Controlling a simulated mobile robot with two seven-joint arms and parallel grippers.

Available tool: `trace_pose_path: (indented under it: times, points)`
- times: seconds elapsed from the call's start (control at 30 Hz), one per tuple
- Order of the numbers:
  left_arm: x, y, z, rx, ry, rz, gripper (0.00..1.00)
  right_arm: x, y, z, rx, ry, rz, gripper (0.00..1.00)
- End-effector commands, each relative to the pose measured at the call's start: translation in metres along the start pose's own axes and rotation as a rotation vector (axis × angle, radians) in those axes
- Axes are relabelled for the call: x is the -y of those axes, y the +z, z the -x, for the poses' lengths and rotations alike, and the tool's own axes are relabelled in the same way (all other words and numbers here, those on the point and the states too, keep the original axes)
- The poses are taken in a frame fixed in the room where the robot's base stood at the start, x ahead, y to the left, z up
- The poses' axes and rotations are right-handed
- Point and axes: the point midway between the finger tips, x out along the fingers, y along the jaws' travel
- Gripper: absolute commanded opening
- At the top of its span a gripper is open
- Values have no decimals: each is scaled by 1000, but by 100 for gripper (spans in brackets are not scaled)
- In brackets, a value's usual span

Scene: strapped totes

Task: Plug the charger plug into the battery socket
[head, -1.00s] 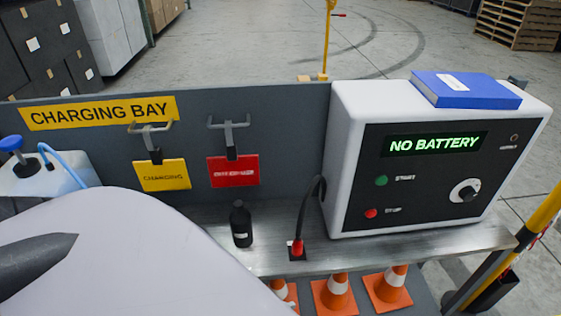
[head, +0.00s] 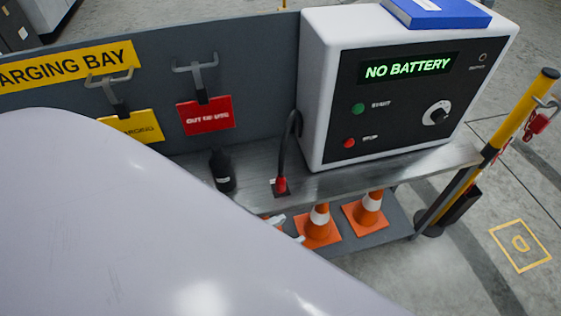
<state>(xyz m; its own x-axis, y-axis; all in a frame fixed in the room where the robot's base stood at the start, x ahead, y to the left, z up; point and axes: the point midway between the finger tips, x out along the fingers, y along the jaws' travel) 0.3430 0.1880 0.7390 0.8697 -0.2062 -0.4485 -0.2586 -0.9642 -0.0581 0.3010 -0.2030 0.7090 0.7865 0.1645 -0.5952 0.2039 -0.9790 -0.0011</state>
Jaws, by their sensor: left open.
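The charger plug (head: 281,186) is red, on a black cable (head: 287,135) that loops up beside the charger box. It sits upright at a small dark holder on the grey metal shelf. My left arm's large pale shell fills the lower left. Only small pale tips of my left gripper (head: 287,229) seem to show past its edge, by the cones below and in front of the plug; it is open, apart from the plug. The charger (head: 400,100) is a white box with a black panel reading NO BATTERY. No battery socket is visible. My right gripper is out of view.
A black bottle (head: 222,171) stands left of the plug. Red (head: 206,115) and yellow (head: 132,127) tags hang on the back panel. Orange cones (head: 319,225) stand on the lower shelf. A blue book (head: 436,11) lies on the charger. A yellow post (head: 525,110) stands right; floor beyond is open.

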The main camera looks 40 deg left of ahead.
Motion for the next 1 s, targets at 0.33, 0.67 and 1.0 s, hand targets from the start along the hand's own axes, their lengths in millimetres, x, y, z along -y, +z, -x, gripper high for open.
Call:
trace_pose_path:
  times: [0.33, 0.67, 1.0]
  points:
    - [-76, -161, -45, -707, 365, -455, 57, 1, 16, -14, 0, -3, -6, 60]
    - [-124, -132, -46, -764, 1002, -1105, 57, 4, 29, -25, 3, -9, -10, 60]
    - [36, -62, -89, 116, 1257, -1675, 57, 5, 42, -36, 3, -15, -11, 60]
